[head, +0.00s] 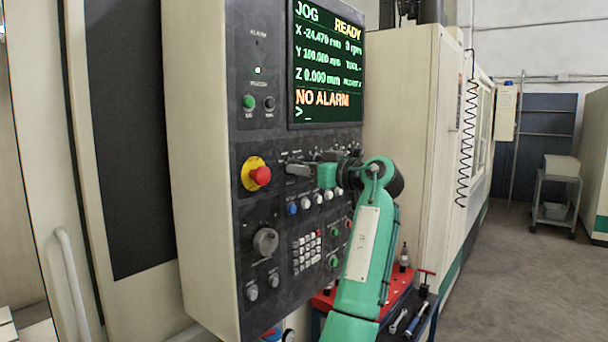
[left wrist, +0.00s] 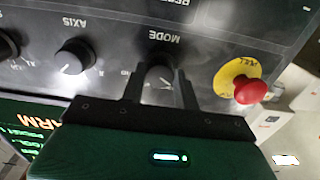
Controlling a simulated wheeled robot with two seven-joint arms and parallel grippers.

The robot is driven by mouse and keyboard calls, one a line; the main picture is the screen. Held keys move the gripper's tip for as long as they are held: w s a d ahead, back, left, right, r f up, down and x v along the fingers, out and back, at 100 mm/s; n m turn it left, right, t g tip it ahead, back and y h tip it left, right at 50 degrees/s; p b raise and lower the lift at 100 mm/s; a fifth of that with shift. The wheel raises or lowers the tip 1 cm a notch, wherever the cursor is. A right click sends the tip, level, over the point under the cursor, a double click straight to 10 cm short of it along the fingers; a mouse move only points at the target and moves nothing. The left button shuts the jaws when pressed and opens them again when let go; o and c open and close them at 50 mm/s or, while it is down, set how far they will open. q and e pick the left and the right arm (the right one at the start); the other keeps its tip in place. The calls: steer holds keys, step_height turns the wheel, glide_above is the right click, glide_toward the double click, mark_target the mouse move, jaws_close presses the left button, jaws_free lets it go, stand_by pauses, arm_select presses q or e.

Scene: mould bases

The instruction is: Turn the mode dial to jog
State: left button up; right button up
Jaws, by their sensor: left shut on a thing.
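The mode dial (left wrist: 160,77) is a dark knob under the upside-down word MODE in the left wrist view, between the two fingers of my left gripper (left wrist: 160,92). The fingers are shut on it from both sides. In the head view my left gripper (head: 299,169) is at the panel just right of the emergency stop, and its fingers largely hide the dial. The screen (head: 327,65) reads JOG at its top left and READY at its top right, with NO ALARM below. My right gripper is not in view.
The red emergency stop (head: 260,176) on its yellow plate is close beside the dial. The axis dial (left wrist: 75,56) is on the dial's other side. A row of buttons (head: 305,202) and a keypad (head: 306,252) lie below. A red-topped cart (head: 408,285) with tools stands beside the panel.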

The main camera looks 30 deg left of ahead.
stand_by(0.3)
arm_select(q)
steer(key=o, duration=1)
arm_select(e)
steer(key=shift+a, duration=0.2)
arm_select(q)
steer(key=d+b, duration=0.1)
steer(key=d, duration=0.3)
steer(key=d+b, duration=0.1)
steer(key=d, duration=0.4)
steer(key=s+d+b, duration=0.1)
steer(key=d+b, duration=0.1)
steer(key=d, duration=0.2)
steer(key=shift+d, duration=0.4)
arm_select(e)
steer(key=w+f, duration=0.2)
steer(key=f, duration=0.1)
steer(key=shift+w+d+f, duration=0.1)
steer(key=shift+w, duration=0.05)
arm_select(q)
steer(key=shift+f, duration=0.1)
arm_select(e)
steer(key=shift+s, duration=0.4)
